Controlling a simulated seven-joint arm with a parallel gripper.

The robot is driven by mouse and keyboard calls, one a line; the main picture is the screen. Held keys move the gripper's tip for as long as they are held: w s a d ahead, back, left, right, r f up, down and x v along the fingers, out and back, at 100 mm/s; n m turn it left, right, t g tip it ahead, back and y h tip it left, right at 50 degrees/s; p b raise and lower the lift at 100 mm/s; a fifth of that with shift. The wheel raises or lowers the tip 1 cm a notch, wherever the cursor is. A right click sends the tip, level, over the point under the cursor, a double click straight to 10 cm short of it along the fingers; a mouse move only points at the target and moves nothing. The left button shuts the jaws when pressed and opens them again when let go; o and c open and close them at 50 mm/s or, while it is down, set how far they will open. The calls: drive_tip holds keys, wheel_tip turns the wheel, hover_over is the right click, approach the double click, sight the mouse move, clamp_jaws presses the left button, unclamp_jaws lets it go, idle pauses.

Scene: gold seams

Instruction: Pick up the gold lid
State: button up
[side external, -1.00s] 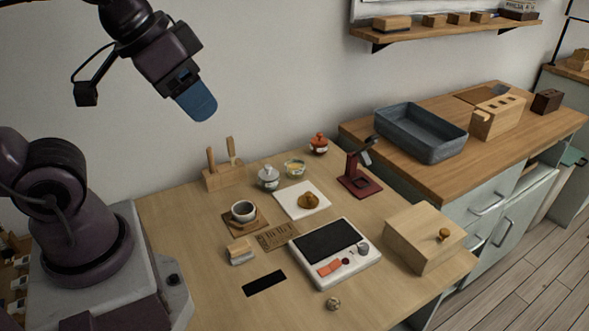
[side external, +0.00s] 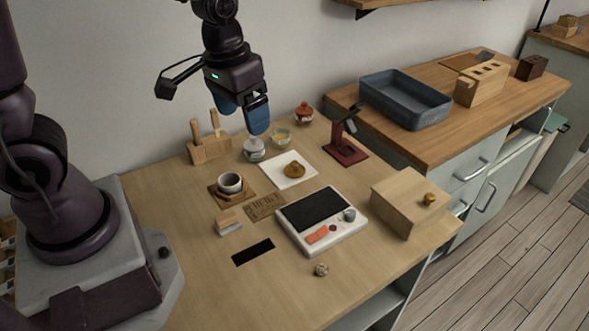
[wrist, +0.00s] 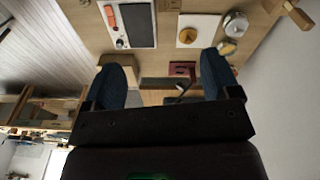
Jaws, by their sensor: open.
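A gold-brown lid-like piece (side external: 294,170) with a raised middle lies on a white square (side external: 275,170) on the wooden table. It also shows in the wrist view (wrist: 187,35), beyond the fingers. I take it for the gold lid. My gripper (side external: 244,117) has blue fingers and hangs above the back of the table, up and left of the gold piece and apart from it. In the wrist view my gripper (wrist: 163,75) has its two fingers wide apart with nothing held between them. One finger partly overlaps a white lidded pot (side external: 254,150) in the side view.
A small bowl (side external: 281,138), a red-lidded jar (side external: 303,113) and a dark red stand (side external: 343,150) stand close around the white square. A scale (side external: 321,220), a wooden box (side external: 405,203) and a cup (side external: 230,182) are nearer the front. A wooden tool block (side external: 209,149) stands at back left.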

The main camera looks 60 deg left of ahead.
drive_tip(key=n+y, duration=0.1)
drive_tip(key=n, duration=0.1)
approach(294, 162)
drive_tip(key=s+d+r, duration=0.2)
drive_tip(key=s, duration=0.4)
drive_tip(key=w+t, duration=0.2)
drive_tip(key=w, duration=0.2)
drive_tip(key=shift+n+y, duration=0.3)
drive_tip(key=shift+n, duration=0.1)
drive_tip(key=x, duration=0.8)
drive_tip(key=a+x, duration=0.1)
drive_tip(key=x, duration=0.4)
drive_tip(key=shift+s, duration=0.25)
drive_tip(key=c, duration=1)
